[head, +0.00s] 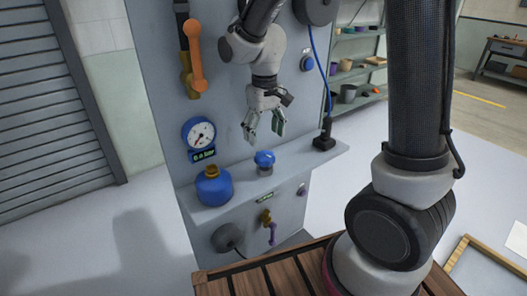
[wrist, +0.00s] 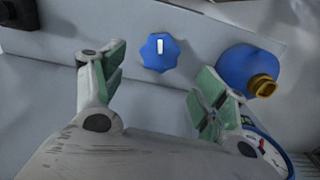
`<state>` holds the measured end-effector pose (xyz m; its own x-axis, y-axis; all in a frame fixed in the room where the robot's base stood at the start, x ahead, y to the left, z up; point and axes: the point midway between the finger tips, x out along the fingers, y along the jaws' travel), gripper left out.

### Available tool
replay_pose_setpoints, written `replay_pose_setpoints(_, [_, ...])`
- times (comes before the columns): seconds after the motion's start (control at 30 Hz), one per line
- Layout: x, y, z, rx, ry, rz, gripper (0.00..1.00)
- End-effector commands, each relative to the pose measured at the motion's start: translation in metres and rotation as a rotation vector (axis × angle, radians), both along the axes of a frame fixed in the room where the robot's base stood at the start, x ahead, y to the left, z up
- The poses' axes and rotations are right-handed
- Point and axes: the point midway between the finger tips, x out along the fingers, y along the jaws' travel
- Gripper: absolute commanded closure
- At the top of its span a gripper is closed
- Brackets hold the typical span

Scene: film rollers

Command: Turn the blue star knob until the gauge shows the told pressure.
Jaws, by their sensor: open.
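The blue star knob (head: 265,158) sits on a grey base on the narrow shelf of the grey panel. In the wrist view the knob (wrist: 159,52) shows from above, with a white mark on its top. My gripper (head: 264,136) is open, pointing down, above the knob and apart from it. In the wrist view its green-padded fingers (wrist: 160,85) stand left and right of the knob, with nothing between them. The round gauge (head: 200,133) hangs on the panel at left, with a small lit display (head: 203,155) below it. The reading is too small to tell.
A blue bottle with a brass cap (head: 214,186) stands on the shelf left of the knob. A black block with a blue cable (head: 324,138) stands at the right. An orange lever (head: 197,57) is on the panel above the gauge. A wooden slatted surface (head: 280,275) lies in front.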

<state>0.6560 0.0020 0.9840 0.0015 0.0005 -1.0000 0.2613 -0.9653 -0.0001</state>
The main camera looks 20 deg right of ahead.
Motion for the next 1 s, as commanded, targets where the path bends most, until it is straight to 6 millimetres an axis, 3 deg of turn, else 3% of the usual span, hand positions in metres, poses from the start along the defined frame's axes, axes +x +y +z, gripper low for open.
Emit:
replay_pose_setpoints(0.4, [-0.001,0.000,-0.064,-0.001,0.004,-0.002,0.28])
replay_pose_setpoints(0.77, [0.000,0.000,-0.073,0.000,0.001,-0.003,0.28])
replay_pose_setpoints(0.83, [0.000,0.000,-0.073,0.000,0.001,-0.003,0.35])
replay_pose_setpoints(1.0, [0.000,0.000,-0.073,0.000,0.001,-0.003,0.66])
